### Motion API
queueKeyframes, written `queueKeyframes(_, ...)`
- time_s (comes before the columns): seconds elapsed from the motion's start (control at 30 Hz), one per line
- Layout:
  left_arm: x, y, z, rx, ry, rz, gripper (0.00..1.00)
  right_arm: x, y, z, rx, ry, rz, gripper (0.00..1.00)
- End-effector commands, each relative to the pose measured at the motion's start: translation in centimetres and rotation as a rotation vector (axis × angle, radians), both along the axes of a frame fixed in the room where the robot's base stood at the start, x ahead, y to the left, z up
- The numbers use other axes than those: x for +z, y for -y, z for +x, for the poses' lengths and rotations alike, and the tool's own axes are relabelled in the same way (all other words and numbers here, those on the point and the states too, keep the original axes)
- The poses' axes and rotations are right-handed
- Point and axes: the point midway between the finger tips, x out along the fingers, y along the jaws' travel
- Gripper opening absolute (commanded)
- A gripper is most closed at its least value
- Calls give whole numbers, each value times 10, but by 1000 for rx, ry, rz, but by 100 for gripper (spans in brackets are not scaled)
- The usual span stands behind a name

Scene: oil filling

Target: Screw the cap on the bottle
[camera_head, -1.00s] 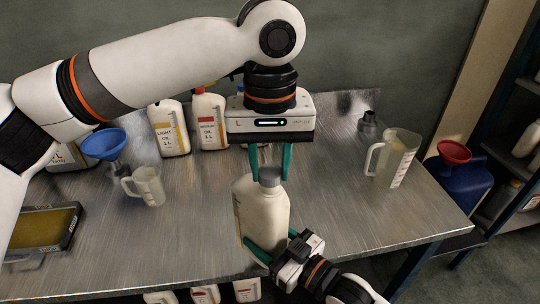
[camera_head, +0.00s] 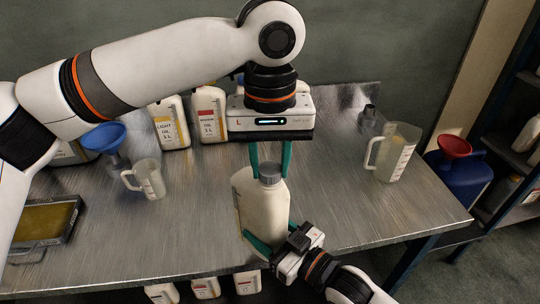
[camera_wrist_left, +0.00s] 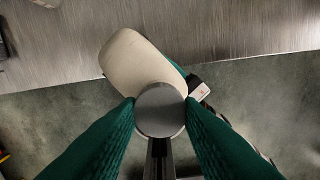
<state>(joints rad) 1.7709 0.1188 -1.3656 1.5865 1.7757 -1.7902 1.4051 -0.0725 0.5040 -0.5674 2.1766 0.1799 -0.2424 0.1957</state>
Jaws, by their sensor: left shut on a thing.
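A cream bottle (camera_head: 264,212) stands upright near the front edge of the metal table, with a grey cap (camera_head: 270,173) at its top. My left gripper (camera_head: 271,165) points down over it, its green fingers shut on the cap from both sides. In the left wrist view the round grey cap (camera_wrist_left: 160,110) sits between the fingertips, with the bottle (camera_wrist_left: 138,58) below. My right gripper (camera_head: 268,246) reaches in from the lower right, its green fingers on either side of the bottle's lower part. The join between cap and neck is hard to make out.
Oil bottles (camera_head: 172,122) stand at the back behind my left arm. A blue funnel (camera_head: 104,138) and a small jug (camera_head: 150,178) are on the left, a larger jug (camera_head: 394,152) on the right. A tray (camera_head: 42,232) lies far left.

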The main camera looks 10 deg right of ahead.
Motion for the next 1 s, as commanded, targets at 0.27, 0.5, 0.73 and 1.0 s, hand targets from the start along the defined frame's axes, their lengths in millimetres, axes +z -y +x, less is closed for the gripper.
queueKeyframes(0.27, -2, 0, 0, -108, -1, -2, 12, 3, 0, 0, 1, 6, 4, 0)
queueKeyframes(0.5, -2, -1, 0, -577, -1, -2, 12, 3, 0, 0, 1, 6, 4, 0)
queueKeyframes(0.73, -2, -1, 1, -1048, 2, 0, 12, 3, 0, 0, 1, 5, 5, 0)
queueKeyframes(1.0, -2, -2, 3, -1595, 2, 3, 12, 3, 0, 0, 1, 5, 5, 0)
